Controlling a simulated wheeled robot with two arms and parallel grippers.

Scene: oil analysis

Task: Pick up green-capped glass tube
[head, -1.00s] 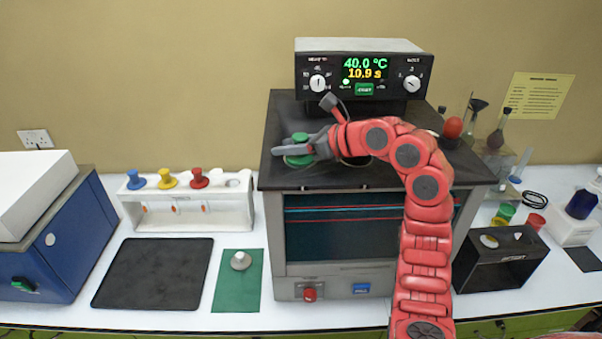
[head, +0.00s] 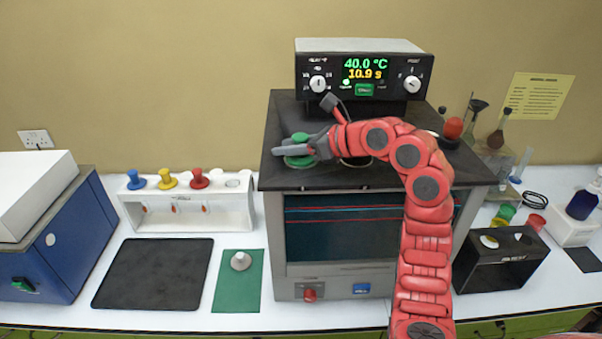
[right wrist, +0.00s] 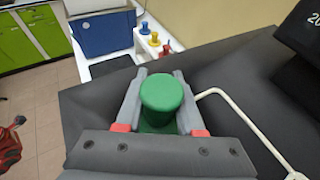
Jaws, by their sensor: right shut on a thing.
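The green cap (head: 298,138) of the tube is at the left part of the black top of the bath unit. In the right wrist view the green cap (right wrist: 162,96) stands between the two grey fingers. My right gripper (head: 302,149) is shut on the green-capped tube, and it also shows in the right wrist view (right wrist: 160,88). A wider green part shows just below the cap. The glass of the tube is hidden below the top. My left gripper is not in view.
A white rack (head: 190,215) with blue, yellow and red capped tubes stands left of the bath unit (head: 340,278). A black mat (head: 152,275) and a green mat (head: 222,295) lie in front. A control box (head: 310,62) stands behind. A black holder (head: 505,268) is at right.

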